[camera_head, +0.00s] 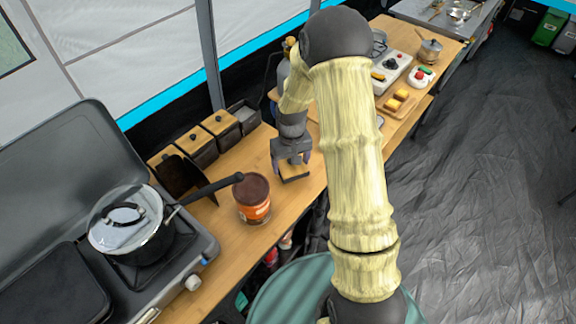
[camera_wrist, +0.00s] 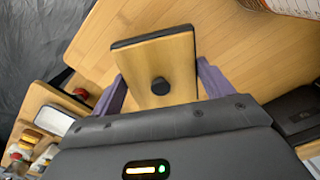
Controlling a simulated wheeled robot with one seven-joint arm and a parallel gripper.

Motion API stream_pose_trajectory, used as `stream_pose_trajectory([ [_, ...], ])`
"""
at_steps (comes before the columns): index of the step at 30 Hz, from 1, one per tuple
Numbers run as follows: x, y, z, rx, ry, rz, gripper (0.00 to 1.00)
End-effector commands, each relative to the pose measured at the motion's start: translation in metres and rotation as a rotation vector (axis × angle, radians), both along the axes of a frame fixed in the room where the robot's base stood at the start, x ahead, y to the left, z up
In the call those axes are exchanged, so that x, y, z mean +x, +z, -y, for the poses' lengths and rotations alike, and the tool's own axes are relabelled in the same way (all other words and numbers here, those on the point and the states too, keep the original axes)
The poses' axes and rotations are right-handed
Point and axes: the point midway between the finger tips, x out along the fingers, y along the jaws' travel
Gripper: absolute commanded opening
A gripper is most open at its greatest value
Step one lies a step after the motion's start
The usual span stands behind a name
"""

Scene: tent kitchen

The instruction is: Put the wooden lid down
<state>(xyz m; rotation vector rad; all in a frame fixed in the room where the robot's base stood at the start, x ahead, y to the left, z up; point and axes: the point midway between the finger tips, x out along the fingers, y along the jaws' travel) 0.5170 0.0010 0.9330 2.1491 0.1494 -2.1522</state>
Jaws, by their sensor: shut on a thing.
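My gripper (camera_head: 291,154) is over the wooden counter, pointing down. It is shut on the wooden lid (camera_head: 294,172), a small flat panel with a dark edge. In the wrist view the lid (camera_wrist: 178,50) sits between the purple fingers of my gripper (camera_wrist: 160,84), with its black knob facing the camera. The lid is close above or touching the counter; I cannot tell which.
Dark boxes with wooden lids (camera_head: 195,138) line the back edge; the rightmost box (camera_head: 243,113) is open. A pot (camera_head: 130,225) is on the stove. Bare counter (camera_head: 238,163) lies between.

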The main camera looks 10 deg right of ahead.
Motion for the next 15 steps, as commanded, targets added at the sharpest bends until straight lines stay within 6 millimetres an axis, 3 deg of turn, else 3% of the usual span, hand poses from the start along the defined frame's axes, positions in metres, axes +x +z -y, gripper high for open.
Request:
stream_pose_trajectory([
  [15,0.020,0.028,0.000,0.006,0.865,0.003,0.56],
])
